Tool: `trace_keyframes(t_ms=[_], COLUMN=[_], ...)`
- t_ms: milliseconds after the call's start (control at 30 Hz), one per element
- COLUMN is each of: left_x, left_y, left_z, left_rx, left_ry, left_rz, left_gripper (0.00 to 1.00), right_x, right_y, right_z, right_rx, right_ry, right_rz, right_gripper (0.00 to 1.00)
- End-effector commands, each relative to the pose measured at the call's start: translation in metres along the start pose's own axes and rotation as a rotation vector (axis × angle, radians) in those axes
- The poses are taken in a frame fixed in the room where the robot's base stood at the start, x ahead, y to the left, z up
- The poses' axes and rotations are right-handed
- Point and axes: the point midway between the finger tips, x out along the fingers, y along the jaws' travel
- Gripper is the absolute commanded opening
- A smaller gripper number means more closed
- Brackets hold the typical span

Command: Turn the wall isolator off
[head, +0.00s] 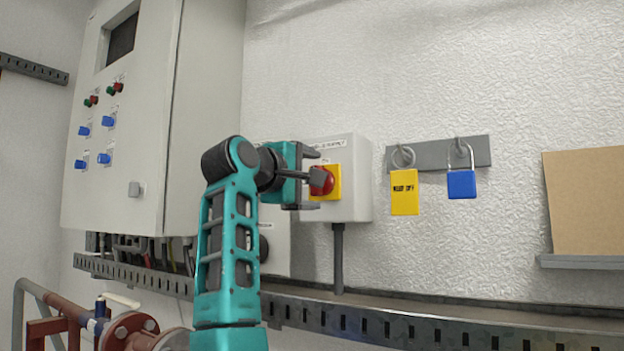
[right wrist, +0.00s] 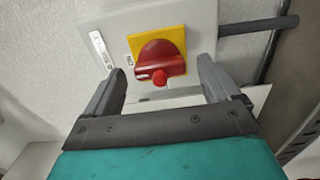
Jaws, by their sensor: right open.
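The wall isolator is a light grey box (head: 350,190) with a yellow plate (head: 337,183) and a red rotary knob (head: 325,180). My right gripper (head: 311,179) is in front of it, open, its fingers pointing at the knob and partly covering it. In the right wrist view the red knob (right wrist: 160,58) shows on its yellow plate (right wrist: 178,35), just beyond and between the open fingertips (right wrist: 162,75). A small label beside the plate seems to read ON. I cannot tell whether a finger touches the knob. My left gripper is not in view.
A grey control cabinet (head: 205,110) stands left of the isolator. A yellow tag (head: 404,193) and a blue padlock (head: 461,184) hang from a grey wall strip (head: 432,157) to the right. A slotted metal tray (head: 400,325) runs below. Red pipework (head: 75,312) is at lower left.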

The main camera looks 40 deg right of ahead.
Motion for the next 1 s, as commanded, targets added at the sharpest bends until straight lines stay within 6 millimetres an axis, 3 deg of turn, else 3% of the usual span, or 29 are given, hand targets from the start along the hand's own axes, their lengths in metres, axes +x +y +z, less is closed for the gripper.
trace_keyframes(t_ms=[167,467,1000], left_x=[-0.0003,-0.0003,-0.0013], left_y=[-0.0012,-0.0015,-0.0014], left_z=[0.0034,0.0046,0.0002], left_rx=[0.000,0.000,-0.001], left_ry=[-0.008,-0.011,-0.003], left_rz=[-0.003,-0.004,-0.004], left_gripper=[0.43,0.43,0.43], right_x=[0.0125,0.0140,0.0136], right_y=[0.0001,-0.0001,-0.0003], right_z=[0.0003,0.0003,0.0002], right_rx=[0.001,0.001,0.000], right_ry=[0.000,0.000,0.000], right_rz=[-0.001,-0.001,-0.001], right_gripper=[0.89,0.88,0.37])
